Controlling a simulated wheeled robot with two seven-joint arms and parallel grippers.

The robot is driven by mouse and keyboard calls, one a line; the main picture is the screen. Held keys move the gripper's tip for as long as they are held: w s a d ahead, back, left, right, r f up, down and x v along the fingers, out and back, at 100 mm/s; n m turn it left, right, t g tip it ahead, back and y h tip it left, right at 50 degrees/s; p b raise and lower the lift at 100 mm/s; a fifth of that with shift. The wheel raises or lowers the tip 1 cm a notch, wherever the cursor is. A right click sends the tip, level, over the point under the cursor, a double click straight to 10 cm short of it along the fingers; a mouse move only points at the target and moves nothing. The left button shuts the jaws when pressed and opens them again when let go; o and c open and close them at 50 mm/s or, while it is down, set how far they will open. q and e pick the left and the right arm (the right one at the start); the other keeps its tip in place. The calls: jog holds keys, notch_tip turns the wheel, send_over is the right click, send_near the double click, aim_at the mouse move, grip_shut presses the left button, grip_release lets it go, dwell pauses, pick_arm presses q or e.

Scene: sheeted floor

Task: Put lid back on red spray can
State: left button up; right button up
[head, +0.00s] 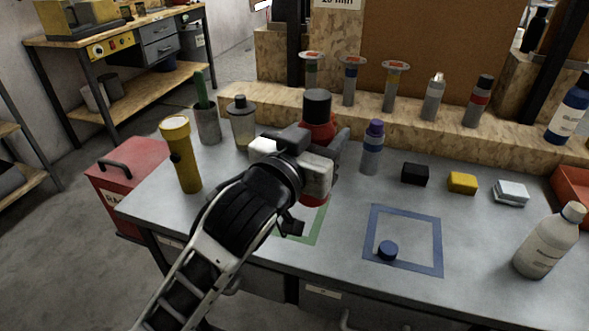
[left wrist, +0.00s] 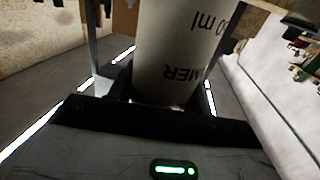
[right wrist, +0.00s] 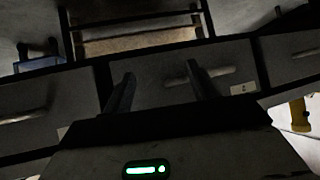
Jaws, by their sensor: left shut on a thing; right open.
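The red spray can (head: 319,132) is upright at the back of the green outline (head: 313,228), with a dark cylindrical cap (head: 317,104) on its top. My left gripper (head: 312,165) is shut around the can's middle and hides much of it. In the left wrist view the can's pale lettered label (left wrist: 185,50) fills the space between the fingers. I cannot tell whether its base touches the bench. My right gripper (right wrist: 160,90) is open and empty, facing the bench's drawer fronts.
A can with a purple-blue top (head: 373,145) stands right of the red can. A yellow flashlight (head: 182,155) stands left. Black (head: 415,174) and yellow (head: 462,183) blocks lie behind the blue outline. A white bottle (head: 548,242) stands at right. The bench front centre is clear.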

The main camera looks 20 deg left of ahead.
pick_arm(q)
jog(key=w+a+f, duration=0.5)
jog(key=w+f, duration=0.1)
jog(key=f, duration=0.1)
jog(key=shift+w+a, duration=0.25)
jog(key=shift+w, duration=0.05)
pick_arm(e)
jog(key=shift+w+r, duration=0.45)
jog(key=shift+w, duration=0.1)
pick_arm(q)
notch_tip(320, 180, down, 4)
jog(key=shift+w+a+r, duration=0.15)
pick_arm(e)
jog(key=shift+s+f, duration=0.4)
